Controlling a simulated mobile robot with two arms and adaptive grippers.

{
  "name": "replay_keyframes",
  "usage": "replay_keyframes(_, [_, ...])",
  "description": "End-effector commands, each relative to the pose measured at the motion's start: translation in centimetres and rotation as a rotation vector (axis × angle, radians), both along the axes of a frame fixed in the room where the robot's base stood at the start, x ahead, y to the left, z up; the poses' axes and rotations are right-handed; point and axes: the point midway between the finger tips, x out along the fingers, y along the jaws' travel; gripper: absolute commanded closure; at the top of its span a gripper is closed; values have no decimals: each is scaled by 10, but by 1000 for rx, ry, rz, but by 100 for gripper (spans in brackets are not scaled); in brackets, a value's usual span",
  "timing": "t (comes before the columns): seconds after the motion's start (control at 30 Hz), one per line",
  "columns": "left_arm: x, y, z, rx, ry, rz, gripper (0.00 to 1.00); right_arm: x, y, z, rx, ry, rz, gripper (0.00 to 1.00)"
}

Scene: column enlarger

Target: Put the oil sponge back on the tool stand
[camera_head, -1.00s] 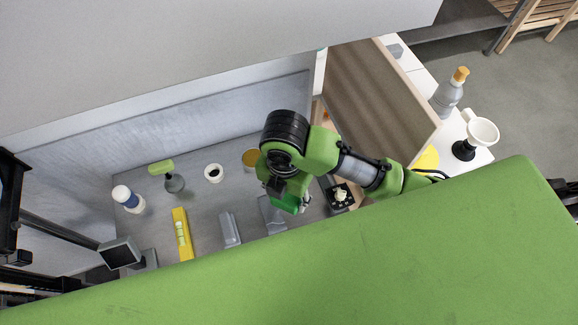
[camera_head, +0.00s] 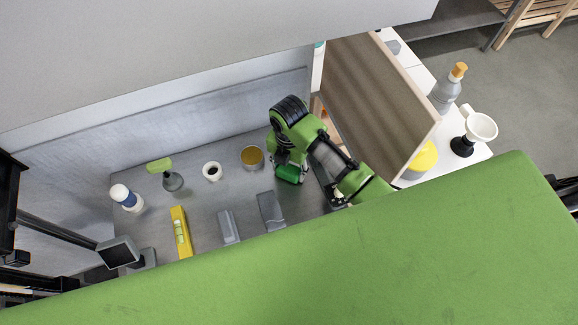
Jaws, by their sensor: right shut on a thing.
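My right gripper (camera_head: 286,166) is over the back right of the grey worktop (camera_head: 195,210), just right of a round tin with amber contents (camera_head: 252,157). It is shut on a dark green piece (camera_head: 288,174), probably the oil sponge; its fingers are largely hidden by my wrist and the piece. I cannot tell whether the piece touches the worktop. I cannot tell for sure which thing is the tool stand; a small dark holder (camera_head: 337,203) at the right is mostly covered by my arm. My left gripper is not in view.
On the worktop stand a white cup (camera_head: 212,171), a green-handled tool (camera_head: 165,173), a blue-capped bottle (camera_head: 126,198), a yellow level (camera_head: 181,232) and two grey blocks (camera_head: 271,211) (camera_head: 228,227). A wooden panel (camera_head: 380,105) rises at the right. Bottle (camera_head: 446,92) and funnel (camera_head: 480,128) stand beyond.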

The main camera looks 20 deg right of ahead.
Motion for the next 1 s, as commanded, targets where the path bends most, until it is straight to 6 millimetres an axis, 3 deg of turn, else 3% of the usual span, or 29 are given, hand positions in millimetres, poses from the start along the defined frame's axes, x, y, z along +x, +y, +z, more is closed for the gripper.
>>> replay_keyframes(0.27, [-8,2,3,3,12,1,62,0,0,-8,-1,-2,0,83])
replay_keyframes(0.3, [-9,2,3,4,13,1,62,0,0,-8,-1,-2,0,50])
replay_keyframes(0.37, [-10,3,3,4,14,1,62,0,0,-8,-1,-2,0,36])
replay_keyframes(0.77, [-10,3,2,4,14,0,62,1,0,-4,0,-4,0,36])
replay_keyframes(1.0, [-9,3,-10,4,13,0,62,3,0,32,0,-10,2,36])
